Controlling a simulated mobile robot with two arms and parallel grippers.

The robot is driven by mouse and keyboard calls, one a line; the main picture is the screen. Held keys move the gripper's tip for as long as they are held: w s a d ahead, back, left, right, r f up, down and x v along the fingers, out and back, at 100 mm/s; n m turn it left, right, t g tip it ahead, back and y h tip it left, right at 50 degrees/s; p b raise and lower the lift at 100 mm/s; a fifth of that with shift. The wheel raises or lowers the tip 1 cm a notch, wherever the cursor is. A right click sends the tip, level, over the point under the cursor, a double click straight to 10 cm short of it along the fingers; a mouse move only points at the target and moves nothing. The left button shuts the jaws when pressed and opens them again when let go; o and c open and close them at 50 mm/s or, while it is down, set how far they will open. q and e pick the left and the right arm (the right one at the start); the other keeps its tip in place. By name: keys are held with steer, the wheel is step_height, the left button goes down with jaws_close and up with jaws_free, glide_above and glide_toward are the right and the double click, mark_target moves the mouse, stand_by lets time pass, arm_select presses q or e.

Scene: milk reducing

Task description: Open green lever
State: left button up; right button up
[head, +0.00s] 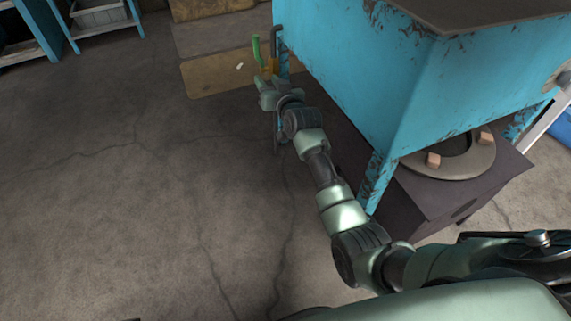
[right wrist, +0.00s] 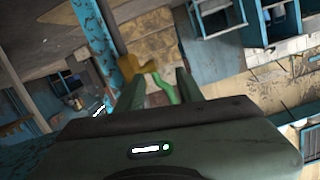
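The green lever (head: 256,51) stands up from a brass valve (head: 272,66) beside the leg of the blue tank. In the right wrist view the green lever (right wrist: 166,88) bends away from the brass valve (right wrist: 139,68). My right gripper (head: 266,84) is just below and in front of the lever in the head view. In the right wrist view my right gripper (right wrist: 157,84) is open, with the lever showing between its two fingers. I cannot tell whether a finger touches it. My left gripper is not in view.
The large worn blue tank (head: 370,75) fills the upper right on blue legs. Under it is a dark box with a round metal ring (head: 455,162). Flat brown boards (head: 215,78) lie on the floor behind the lever. The cracked grey floor (head: 130,210) at left is clear.

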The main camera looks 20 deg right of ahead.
arm_select(q)
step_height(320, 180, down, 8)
steer(key=b, duration=0.7)
arm_select(e)
steer(key=s+t+p, duration=0.2)
steer(key=s+p, duration=0.5)
steer(key=s, duration=0.1)
arm_select(q)
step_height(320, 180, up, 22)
steer(key=p, duration=1.5)
arm_select(e)
steer(key=s+a+f+n+g, duration=0.1)
steer(key=s+f+g, duration=0.4)
steer(key=s+f, duration=0.4)
steer(key=shift+a+f+g, duration=0.3)
steer(key=shift+f+g, duration=0.1)
steer(key=shift+f, duration=1.05)
